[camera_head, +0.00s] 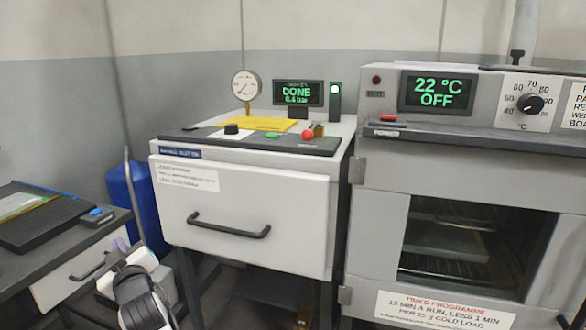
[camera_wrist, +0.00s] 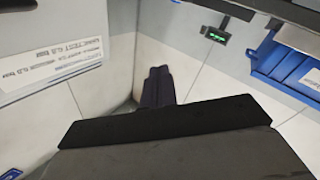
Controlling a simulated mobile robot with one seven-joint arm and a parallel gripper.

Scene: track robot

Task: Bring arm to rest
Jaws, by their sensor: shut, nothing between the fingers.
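My arm shows at the lower left of the head camera view, folded low in front of the side table and the white cabinet. In the wrist view my gripper (camera_wrist: 157,74) points away from the camera, its two dark fingers together with nothing between them. The fingers appear over pale floor or wall panels and touch nothing that I can see. I cannot make out the fingertips in the head camera view.
A white drawer cabinet (camera_head: 240,212) with a black handle stands ahead, its display reading DONE. An oven (camera_head: 375,230) reading 22 °C OFF stands right. A dark-topped table (camera_head: 75,250) is left, with a blue cylinder (camera_head: 122,195) behind. A blue bin (camera_wrist: 275,65) shows in the wrist view.

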